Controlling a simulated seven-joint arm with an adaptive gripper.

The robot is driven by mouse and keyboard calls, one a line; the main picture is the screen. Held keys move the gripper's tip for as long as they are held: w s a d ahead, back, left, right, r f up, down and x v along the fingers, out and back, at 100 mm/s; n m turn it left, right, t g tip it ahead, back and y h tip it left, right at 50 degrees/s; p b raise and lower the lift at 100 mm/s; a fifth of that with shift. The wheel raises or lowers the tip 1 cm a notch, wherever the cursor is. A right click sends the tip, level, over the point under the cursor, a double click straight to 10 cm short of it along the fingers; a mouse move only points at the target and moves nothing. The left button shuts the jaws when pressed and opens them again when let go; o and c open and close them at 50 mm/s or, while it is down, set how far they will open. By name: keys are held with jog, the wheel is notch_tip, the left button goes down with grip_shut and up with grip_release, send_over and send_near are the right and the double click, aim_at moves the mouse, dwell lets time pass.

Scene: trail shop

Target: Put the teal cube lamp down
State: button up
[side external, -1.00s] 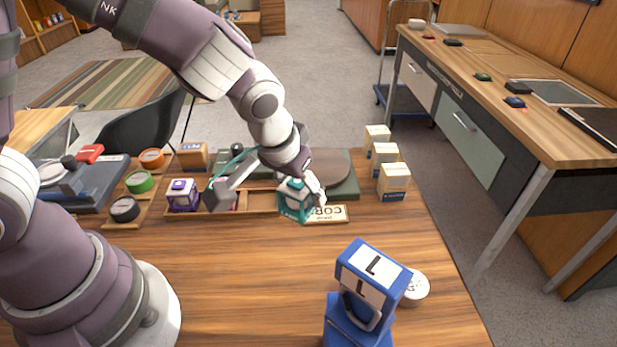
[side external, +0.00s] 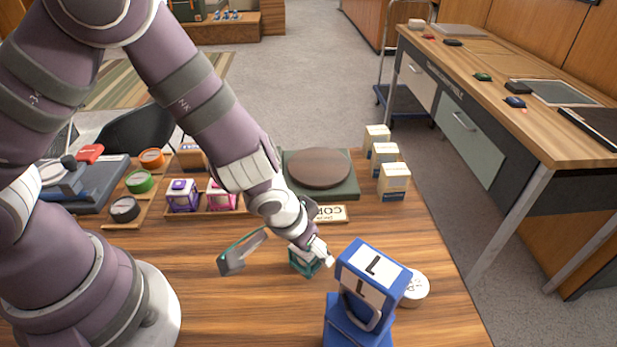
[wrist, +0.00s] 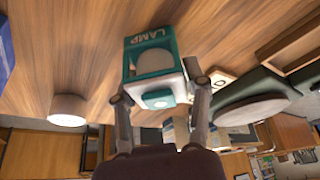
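The teal cube lamp (side external: 304,264) is at my gripper (side external: 316,252), over the open wood in front of the tray in the side view. It is low at the table top; I cannot tell whether its base touches the wood. In the wrist view the lamp (wrist: 152,61) shows its teal frame, white inside and the word LAMP. The two fingers of my gripper (wrist: 162,92) stand on either side of its upper end and appear closed on it. My gripper hides part of the lamp in the side view.
A wooden tray (side external: 240,211) holds a purple lamp (side external: 182,195) and a pink lamp (side external: 221,194). A blue L-marked object (side external: 368,290) stands close on the right, beside a white round container (side external: 416,289). Small boxes (side external: 394,181) stand behind.

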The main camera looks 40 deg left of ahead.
jog(key=o, duration=0.3)
jog(key=v, duration=1.2)
jog(key=shift+t, duration=0.5)
jog(key=s+a+r, duration=0.1)
jog(key=a+r, duration=0.2)
jog(key=a, duration=0.1)
jog(key=s+a+r, duration=0.2)
jog(key=a+r, duration=0.1)
jog(key=s+a+r, duration=0.2)
jog(key=a+r, duration=0.1)
jog(key=a, duration=0.1)
jog(key=shift+a, duration=0.35)
jog(key=shift+w, duration=0.1)
